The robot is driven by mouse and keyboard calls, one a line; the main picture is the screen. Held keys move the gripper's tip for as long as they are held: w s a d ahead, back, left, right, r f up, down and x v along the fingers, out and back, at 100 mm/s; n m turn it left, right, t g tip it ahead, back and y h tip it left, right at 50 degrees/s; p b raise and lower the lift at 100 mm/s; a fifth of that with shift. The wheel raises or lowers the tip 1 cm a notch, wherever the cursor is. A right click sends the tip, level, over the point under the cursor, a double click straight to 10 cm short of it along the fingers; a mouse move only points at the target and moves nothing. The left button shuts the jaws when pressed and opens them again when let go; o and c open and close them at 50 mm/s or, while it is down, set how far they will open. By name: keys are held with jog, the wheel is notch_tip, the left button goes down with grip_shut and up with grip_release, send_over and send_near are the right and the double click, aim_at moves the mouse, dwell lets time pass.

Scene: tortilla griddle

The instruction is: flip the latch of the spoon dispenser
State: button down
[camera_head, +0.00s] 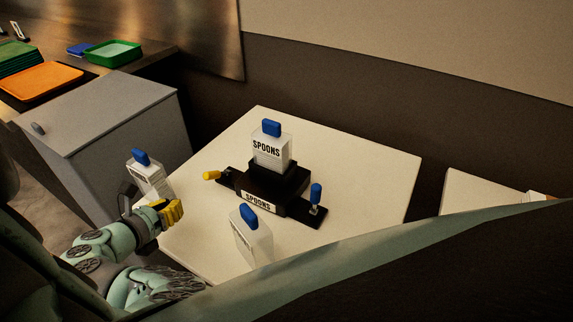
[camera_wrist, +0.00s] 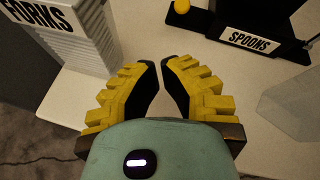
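The spoon dispenser has a black base (camera_head: 275,185) labelled SPOONS and a clear spoon box (camera_head: 270,150) with a blue top standing in it. A yellow-knobbed lever (camera_head: 212,175) sticks out on its left. A blue-handled lever (camera_head: 316,195) stands upright on its right. I cannot tell which is the latch. In the wrist view the yellow knob (camera_wrist: 182,6) is at the top edge, beyond my fingers. My gripper (camera_head: 175,208) is left of the dispenser's front, apart from it. In the wrist view my gripper (camera_wrist: 158,62) is empty, its fingertips a narrow gap apart.
A forks box (camera_wrist: 70,35) stands close on my gripper's left; it also shows in the head view (camera_head: 150,177). Another clear box (camera_head: 250,240) with a blue top stands in front of the dispenser. The white table (camera_head: 375,165) is clear at the right. A grey cabinet (camera_head: 100,115) stands left.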

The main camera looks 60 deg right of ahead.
aim_at(210, 199)
jog(key=shift+s+d+f+g+h+b, duration=0.15)
jog(key=shift+s+d+g+h+b, duration=0.25)
jog(key=shift+s+d, duration=0.35)
jog(key=shift+x, duration=5.1)
jog(key=shift+s, duration=0.1)
jog(key=shift+r+p, duration=0.4)
jog(key=shift+p, duration=0.55)
jog(key=shift+y, duration=0.3)
jog(key=shift+r+p, duration=0.2)
jog(key=shift+p, duration=0.9)
